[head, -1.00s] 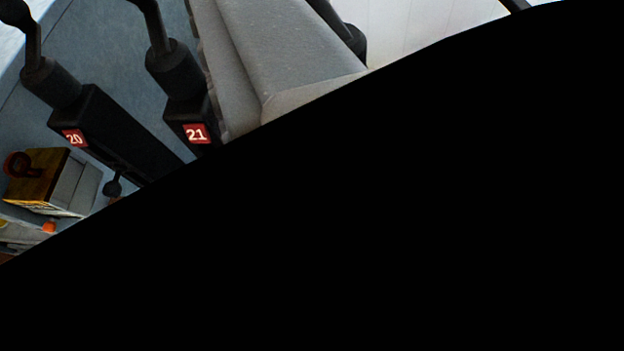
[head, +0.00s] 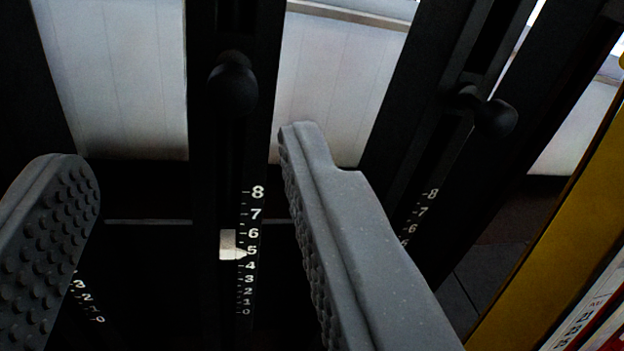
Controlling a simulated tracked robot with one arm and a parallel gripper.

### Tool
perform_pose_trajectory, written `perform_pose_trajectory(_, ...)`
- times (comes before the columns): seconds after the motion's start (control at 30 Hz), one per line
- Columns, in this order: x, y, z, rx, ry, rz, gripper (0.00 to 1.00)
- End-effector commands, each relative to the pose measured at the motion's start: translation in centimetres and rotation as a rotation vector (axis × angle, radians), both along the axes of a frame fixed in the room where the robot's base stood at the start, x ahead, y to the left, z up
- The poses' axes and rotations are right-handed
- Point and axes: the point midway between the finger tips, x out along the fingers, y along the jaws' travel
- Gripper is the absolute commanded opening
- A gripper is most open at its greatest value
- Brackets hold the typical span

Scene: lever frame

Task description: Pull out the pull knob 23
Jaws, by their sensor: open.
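My gripper (head: 180,150) is open, with one grey studded finger at the left and the other right of centre. Nothing is between the finger pads at their own depth that I can tell. A round black knob (head: 233,88) sits on a dark upright bar, beyond the fingertips and between them in the picture, closer to the right finger. A second black knob (head: 493,117) sits on another upright at the right, outside the fingers. No number 23 is readable, so I cannot tell which knob, if either, is pull knob 23.
A number scale (head: 251,250) with a white pointer (head: 230,245) near 5 lies below the central knob. A similar scale (head: 420,215) is partly hidden by the right finger. A yellow post (head: 570,205) slants along the right side. Pale panels (head: 340,75) stand behind the uprights.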

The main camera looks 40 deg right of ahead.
Motion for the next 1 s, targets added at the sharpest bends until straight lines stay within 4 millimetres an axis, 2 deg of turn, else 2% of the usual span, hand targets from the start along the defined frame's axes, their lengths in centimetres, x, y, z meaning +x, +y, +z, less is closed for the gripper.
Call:
perform_pose_trajectory(0.1, -1.0, -0.4, -1.5, -0.051, 0.003, -0.016, 0.48)
perform_pose_trajectory(0.2, -1.4, -0.6, -2.0, -0.073, 0.000, -0.024, 0.48)
perform_pose_trajectory(0.37, -0.5, -1.1, -2.1, -0.080, -0.004, -0.028, 0.48)
perform_pose_trajectory(1.0, 9.2, -5.1, -2.1, -0.078, -0.005, -0.027, 0.48)
